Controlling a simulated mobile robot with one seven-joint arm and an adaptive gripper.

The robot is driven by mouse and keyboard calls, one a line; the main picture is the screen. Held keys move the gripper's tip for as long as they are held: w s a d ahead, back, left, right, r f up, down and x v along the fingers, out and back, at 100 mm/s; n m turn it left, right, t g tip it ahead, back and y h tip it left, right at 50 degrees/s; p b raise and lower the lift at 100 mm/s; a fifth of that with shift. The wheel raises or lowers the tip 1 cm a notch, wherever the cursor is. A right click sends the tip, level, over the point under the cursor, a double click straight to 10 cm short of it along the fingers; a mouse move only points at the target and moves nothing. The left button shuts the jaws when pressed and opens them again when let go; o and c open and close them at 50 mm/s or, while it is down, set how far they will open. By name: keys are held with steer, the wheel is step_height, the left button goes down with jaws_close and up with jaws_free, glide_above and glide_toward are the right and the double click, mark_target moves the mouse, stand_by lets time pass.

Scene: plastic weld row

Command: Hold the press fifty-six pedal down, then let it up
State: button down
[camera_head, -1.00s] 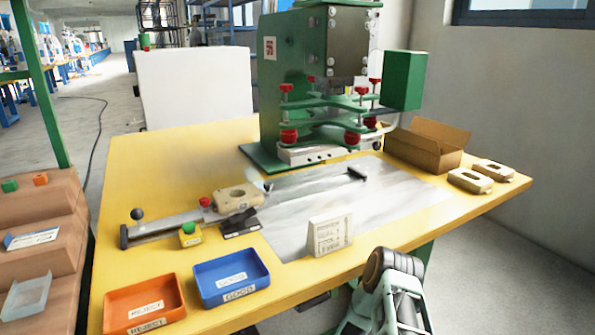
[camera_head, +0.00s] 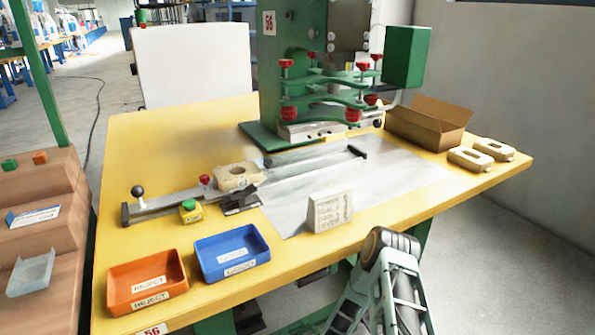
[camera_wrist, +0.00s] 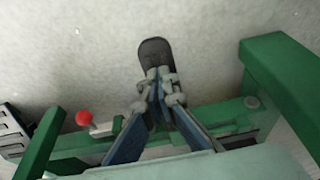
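The press (camera_head: 300,60), marked 56, is a green machine standing at the back of the yellow table. In the wrist view a dark rounded pad (camera_wrist: 155,50), perhaps a pedal, lies over the grey floor. My gripper (camera_wrist: 159,73) has its fingertips close together at the near end of this pad. I cannot tell whether they touch it or whether it is pressed. A black ribbed pedal (camera_wrist: 12,132) shows at the left edge. In the head view a dark object (camera_head: 249,318) shows below the table's front edge, and my gripper is out of sight.
In the wrist view, green frame bars (camera_wrist: 285,75) stand on the right, and a red-knobbed lever (camera_wrist: 84,118) stands left of the fingers. The table (camera_head: 190,140) carries an orange reject bin (camera_head: 145,298), a blue good bin (camera_head: 232,268) and a cardboard box (camera_head: 425,135).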

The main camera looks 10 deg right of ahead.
steer(key=shift+s+f, duration=0.1)
steer(key=shift+f, duration=2.9)
steer(key=shift+r, duration=0.1)
steer(key=shift+r, duration=0.1)
steer(key=shift+w+r+p, duration=0.2)
steer(key=shift+r+p, duration=0.65)
steer(key=shift+r, duration=0.2)
steer(key=shift+s+r+p, duration=0.1)
steer(key=shift+r+p, duration=1.55)
steer(key=shift+r, duration=0.75)
